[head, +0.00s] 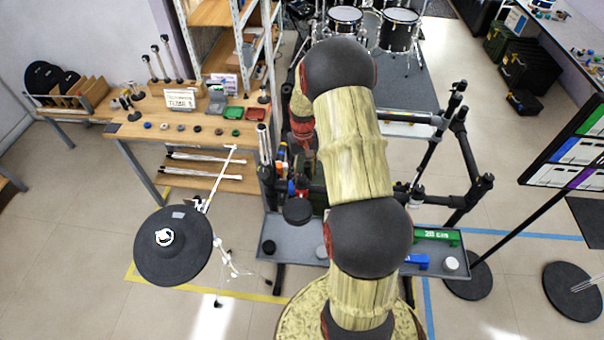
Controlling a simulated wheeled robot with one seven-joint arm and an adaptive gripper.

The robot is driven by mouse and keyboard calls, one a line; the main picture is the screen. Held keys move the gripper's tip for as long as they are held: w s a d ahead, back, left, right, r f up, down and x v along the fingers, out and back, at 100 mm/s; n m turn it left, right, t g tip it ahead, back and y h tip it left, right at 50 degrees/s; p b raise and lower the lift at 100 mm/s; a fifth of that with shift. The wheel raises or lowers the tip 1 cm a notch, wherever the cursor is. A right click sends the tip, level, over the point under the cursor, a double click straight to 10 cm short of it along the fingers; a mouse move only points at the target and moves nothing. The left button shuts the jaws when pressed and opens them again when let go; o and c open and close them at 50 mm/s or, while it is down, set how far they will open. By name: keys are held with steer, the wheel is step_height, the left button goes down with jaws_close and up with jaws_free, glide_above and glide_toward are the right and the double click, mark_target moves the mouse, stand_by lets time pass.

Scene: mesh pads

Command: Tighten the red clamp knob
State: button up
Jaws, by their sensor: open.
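My arm rises in the middle of the head view and bends away at the top, its far part running down behind the nearer links. My gripper is hidden behind these links, so its place relative to the knob does not show. A small red part (302,186) shows just left of my arm, among dark rack parts and a blue piece. I cannot tell whether it is the red clamp knob. No other clear view of the knob shows.
A black rack (459,130) stands behind and right of my arm. A grey tray (285,240) lies in front. A round black pad (173,246) on a stand is at left, before a wooden workbench (140,128). A drum kit (397,30) is behind.

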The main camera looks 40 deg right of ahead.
mark_target(302, 177)
steer(key=shift+w+d+r+t, duration=0.15)
steer(key=shift+w+d+r, duration=0.2)
steer(key=shift+w, duration=0.3)
steer(key=shift+w+d+r+t, duration=0.15)
steer(key=shift+w+d, duration=0.3)
steer(key=shift+w, duration=0.15)
step_height(302, 177, down, 8)
steer(key=shift+r, duration=0.25)
steer(key=shift+c, duration=0.6)
steer(key=c, duration=1)
